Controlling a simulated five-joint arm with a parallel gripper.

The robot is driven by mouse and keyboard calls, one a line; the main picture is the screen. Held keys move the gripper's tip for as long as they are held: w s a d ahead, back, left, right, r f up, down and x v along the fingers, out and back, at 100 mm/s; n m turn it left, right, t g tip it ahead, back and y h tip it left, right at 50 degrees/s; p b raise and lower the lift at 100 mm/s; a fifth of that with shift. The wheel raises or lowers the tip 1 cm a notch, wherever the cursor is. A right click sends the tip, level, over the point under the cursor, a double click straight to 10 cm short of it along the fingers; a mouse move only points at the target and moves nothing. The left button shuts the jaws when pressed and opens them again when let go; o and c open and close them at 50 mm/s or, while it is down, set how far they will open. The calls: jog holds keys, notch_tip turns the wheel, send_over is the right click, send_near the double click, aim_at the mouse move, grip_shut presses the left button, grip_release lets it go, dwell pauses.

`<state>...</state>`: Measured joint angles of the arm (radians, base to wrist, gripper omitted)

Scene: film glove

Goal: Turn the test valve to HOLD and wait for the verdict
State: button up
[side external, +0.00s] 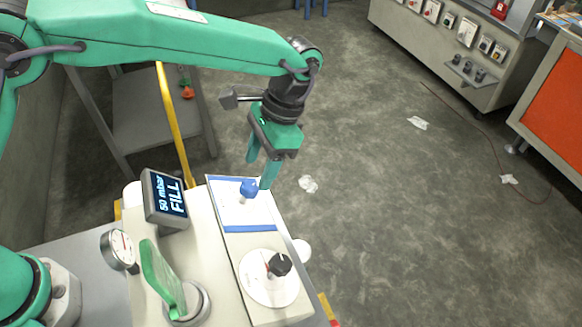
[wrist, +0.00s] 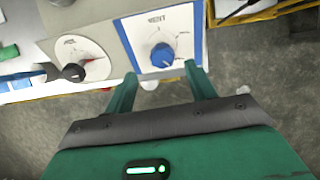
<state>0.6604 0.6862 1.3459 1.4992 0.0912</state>
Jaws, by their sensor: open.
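A blue knob (side external: 248,188) stands on a white panel with a blue border (side external: 232,229) on the bench unit. In the wrist view, the blue knob (wrist: 162,56) sits on its dial under a label that seems to read VENT; other markings are too small to read. A small display (side external: 166,199) reads "50 mbar FILL". My gripper (side external: 259,172) is open and empty, pointing down by the blue knob. In the wrist view, my gripper's fingers (wrist: 160,76) spread either side of the knob's near side; contact cannot be told.
A black knob (side external: 279,264) sits on a round white dial (side external: 262,290) nearer the camera. A green upright glove shape (side external: 163,280) and a round gauge (side external: 118,249) stand to the left. A yellow post (side external: 173,120) rises behind.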

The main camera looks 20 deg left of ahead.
aim_at(251, 186)
jog(key=shift+x, duration=2.65)
jog(key=shift+a, duration=0.1)
jog(key=shift+c, duration=0.2)
jog(key=c, duration=0.9)
